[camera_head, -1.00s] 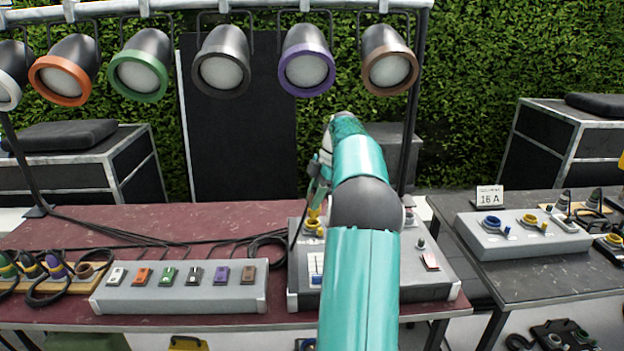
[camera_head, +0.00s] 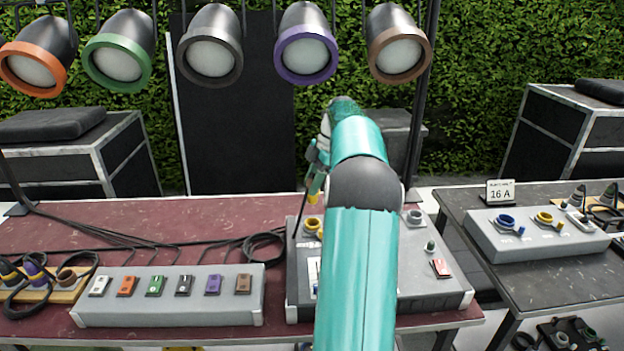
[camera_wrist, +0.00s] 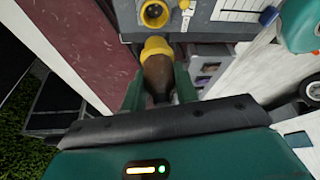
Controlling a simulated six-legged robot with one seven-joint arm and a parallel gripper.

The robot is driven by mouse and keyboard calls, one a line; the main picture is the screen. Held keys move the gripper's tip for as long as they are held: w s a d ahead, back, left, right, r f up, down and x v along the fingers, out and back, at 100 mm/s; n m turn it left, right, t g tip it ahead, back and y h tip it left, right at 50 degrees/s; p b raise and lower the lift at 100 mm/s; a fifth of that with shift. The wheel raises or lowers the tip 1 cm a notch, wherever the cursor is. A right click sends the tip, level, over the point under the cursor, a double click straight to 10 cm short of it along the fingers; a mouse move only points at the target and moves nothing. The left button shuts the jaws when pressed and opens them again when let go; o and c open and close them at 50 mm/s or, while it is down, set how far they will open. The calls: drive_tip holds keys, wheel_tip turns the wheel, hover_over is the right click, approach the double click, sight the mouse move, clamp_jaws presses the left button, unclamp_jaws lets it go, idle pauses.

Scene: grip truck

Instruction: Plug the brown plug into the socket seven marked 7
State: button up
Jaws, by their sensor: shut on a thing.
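My gripper (camera_wrist: 159,86) is shut on the brown plug (camera_wrist: 157,78), which has a yellow front collar. In the wrist view the collar points at a yellow round socket (camera_wrist: 155,14) on a grey panel, with a visible gap between them. In the head view my arm hides most of the gripper. The yellow plug end (camera_head: 312,198) shows above the grey box (camera_head: 430,294) and its yellow socket (camera_head: 311,227). I cannot read a 7 on any socket.
A grey switch box (camera_head: 170,313) with several coloured switches stands on the red table (camera_head: 40,225), with black cables behind it. Another socket box (camera_head: 545,248) and a "16 A" sign (camera_head: 500,193) stand on the dark table at right. Stage lamps (camera_head: 305,45) hang above.

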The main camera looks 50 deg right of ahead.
sight(316, 202)
drive_tip(key=shift+a+f, duration=0.2)
drive_tip(key=shift+s+f, duration=0.15)
drive_tip(key=shift+f, duration=1.9)
drive_tip(key=shift+d+f, duration=0.1)
drive_tip(key=shift+f, duration=2.3)
idle(0.5)
drive_tip(key=o, duration=1.5)
drive_tip(key=shift+c, duration=0.2)
drive_tip(key=shift+r, duration=0.1)
drive_tip(key=shift+r, duration=2.4)
